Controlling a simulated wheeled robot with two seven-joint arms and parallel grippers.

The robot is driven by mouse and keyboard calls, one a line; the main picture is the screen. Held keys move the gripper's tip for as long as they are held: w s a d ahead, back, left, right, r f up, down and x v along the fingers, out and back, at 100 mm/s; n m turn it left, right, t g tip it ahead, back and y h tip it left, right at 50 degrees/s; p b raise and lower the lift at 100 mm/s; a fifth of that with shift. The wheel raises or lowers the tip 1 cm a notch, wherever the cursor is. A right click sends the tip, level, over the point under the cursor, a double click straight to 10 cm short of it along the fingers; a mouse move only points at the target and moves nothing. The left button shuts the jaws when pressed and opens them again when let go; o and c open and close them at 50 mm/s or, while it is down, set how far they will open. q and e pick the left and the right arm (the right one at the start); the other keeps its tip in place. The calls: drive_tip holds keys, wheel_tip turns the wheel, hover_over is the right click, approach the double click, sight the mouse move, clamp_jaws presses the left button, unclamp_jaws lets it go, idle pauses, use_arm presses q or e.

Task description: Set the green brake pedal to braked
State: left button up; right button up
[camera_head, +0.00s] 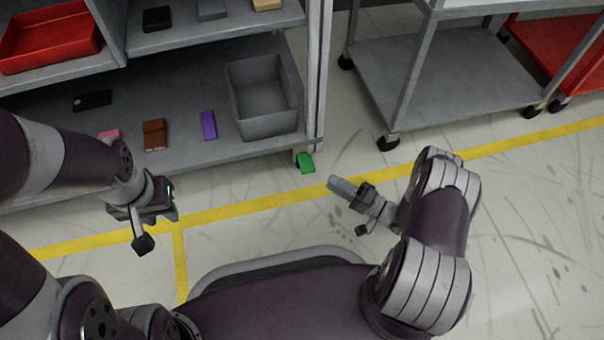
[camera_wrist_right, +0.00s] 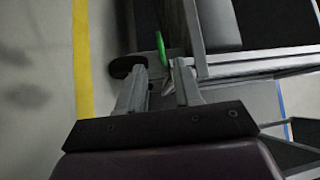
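The green brake pedal (camera_head: 306,163) is at the foot of the grey shelf's right front post, low near the floor. In the right wrist view the pedal (camera_wrist_right: 161,48) shows as a narrow green strip just beyond the fingertips, beside a dark wheel (camera_wrist_right: 127,66). My right gripper (camera_head: 338,186) points left toward the pedal, to its lower right. Its fingers (camera_wrist_right: 162,80) are apart with a gap between them, and they appear clear of the pedal. My left gripper (camera_head: 168,200) is at the left in front of the shelf; its finger opening is not clear.
The grey shelf (camera_head: 205,150) holds a grey bin (camera_head: 262,97) and several small items. A grey cart (camera_head: 440,80) on casters stands to the right. A yellow line (camera_head: 235,208) crosses the floor. Open floor lies to the right of my right arm.

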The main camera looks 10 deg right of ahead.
sight(302, 164)
drive_tip(key=b+x, duration=0.4)
drive_tip(key=x, duration=0.6)
drive_tip(key=shift+w+a, duration=0.1)
drive_tip(key=shift+a, duration=0.05)
drive_tip(key=shift+w+a+r+b, duration=0.15)
drive_tip(key=shift+w+a+b, duration=0.2)
